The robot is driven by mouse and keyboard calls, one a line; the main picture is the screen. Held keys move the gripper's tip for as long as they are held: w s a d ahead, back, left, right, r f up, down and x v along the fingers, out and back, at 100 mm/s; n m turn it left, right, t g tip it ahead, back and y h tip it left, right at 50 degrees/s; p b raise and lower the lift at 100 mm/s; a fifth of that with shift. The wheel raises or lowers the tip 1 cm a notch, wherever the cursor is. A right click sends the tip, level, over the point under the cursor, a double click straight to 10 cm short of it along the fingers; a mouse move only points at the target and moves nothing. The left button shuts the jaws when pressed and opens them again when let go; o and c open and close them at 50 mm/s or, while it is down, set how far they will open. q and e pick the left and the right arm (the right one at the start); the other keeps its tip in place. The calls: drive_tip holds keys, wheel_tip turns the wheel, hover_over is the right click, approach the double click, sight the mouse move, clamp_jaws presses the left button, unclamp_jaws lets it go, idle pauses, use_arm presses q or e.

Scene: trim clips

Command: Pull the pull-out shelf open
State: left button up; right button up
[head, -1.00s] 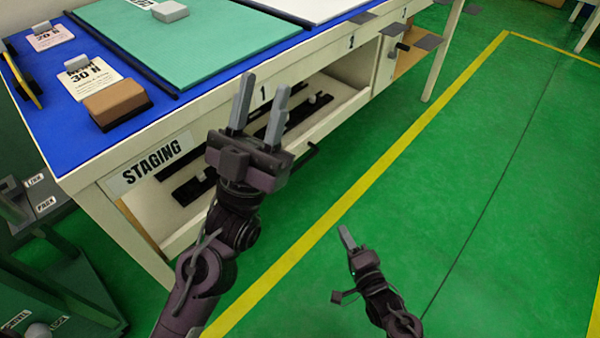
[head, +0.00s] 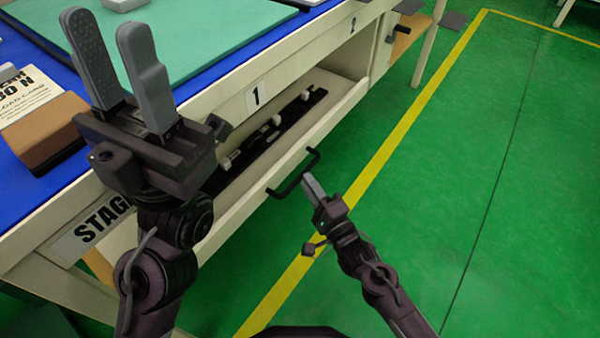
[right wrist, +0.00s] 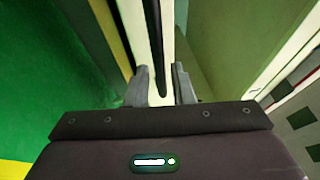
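The pull-out shelf (head: 240,207) is a cream tray under the bench, below the label 1. Its black bar handle (head: 278,194) sticks out from the front edge over the floor. My right gripper (head: 313,184) is at the handle, and its fingers cover part of the bar in the head view. My left gripper (head: 113,28) is open and empty, raised in front of the bench.
The blue bench top (head: 40,185) carries a green mat (head: 210,45) and a brown block (head: 45,132). Black rails with white knobs (head: 276,120) lie in the shelf. Another dark handle (head: 391,27) shows further right. The green floor (head: 480,200) to the right is clear.

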sight(302, 172)
drive_tip(key=shift+b+x, duration=0.5)
drive_tip(key=shift+x, duration=1.55)
clamp_jaws()
